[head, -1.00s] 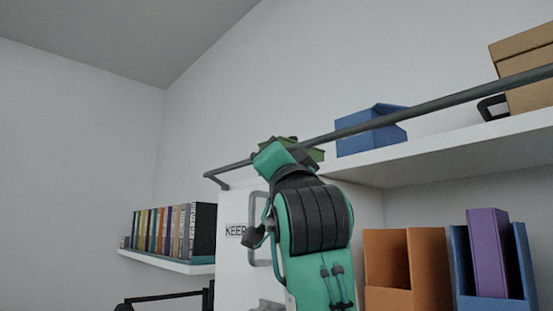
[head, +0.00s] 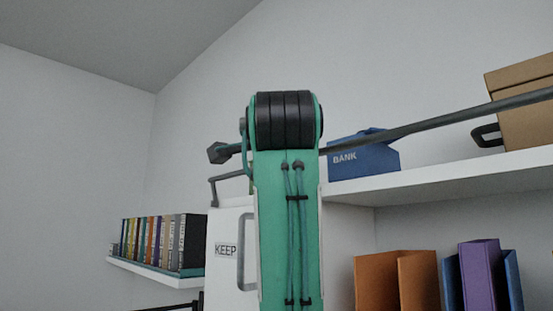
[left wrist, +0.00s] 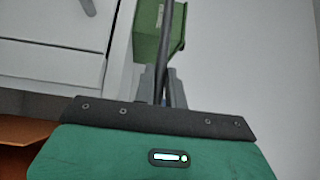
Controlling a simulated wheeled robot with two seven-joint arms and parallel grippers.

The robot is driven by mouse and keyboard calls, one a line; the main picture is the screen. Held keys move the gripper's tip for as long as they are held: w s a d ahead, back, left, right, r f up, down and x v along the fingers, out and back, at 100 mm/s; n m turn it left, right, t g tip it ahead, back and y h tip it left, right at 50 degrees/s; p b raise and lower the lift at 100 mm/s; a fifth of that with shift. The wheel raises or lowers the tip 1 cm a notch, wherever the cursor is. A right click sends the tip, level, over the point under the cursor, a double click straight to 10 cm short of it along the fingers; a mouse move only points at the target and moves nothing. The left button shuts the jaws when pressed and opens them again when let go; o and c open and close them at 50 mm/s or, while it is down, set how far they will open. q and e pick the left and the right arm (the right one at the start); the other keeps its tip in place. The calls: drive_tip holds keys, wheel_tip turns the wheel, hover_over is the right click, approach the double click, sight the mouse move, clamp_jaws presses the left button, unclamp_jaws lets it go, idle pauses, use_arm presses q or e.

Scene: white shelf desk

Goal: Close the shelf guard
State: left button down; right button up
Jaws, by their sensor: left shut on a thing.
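The shelf guard is a long dark grey rail (head: 450,118) along the front of the upper white shelf. It runs from a bent bracket at the left up to the right edge of the head view. My left arm stands upright in front of it and hides its left-middle part and my left gripper. In the left wrist view my left gripper (left wrist: 157,84) is shut on the rail (left wrist: 169,45), which runs away between its fingers. My right gripper is in neither view.
On the shelf (head: 420,171) stand a blue box (head: 362,163) marked BANK and a cardboard box (head: 522,115). A white cabinet (head: 225,272) marked KEEP is below left. Orange (head: 398,282) and purple (head: 481,275) files stand below. A green box (left wrist: 150,35) shows in the wrist view.

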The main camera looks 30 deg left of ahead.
use_arm(q)
drive_tip(key=shift+w+d+r+m+g+h+p, duration=0.1)
drive_tip(key=shift+w+r+m+g+h+p, duration=0.1)
drive_tip(key=shift+w+m+g, duration=0.25)
drive_tip(key=shift+w+d+r+m+g+h+p, duration=0.1)
drive_tip(key=shift+w+m+g+h, duration=0.15)
drive_tip(key=shift+m+g, duration=0.25)
drive_tip(key=c, duration=1.5)
unclamp_jaws()
drive_tip(key=shift+w, duration=0.15)
drive_tip(key=shift+o, duration=0.2)
drive_tip(key=b+v, duration=0.7)
drive_tip(key=v, duration=0.7)
drive_tip(key=shift+w+d, duration=0.1)
drive_tip(key=shift+f, duration=0.1)
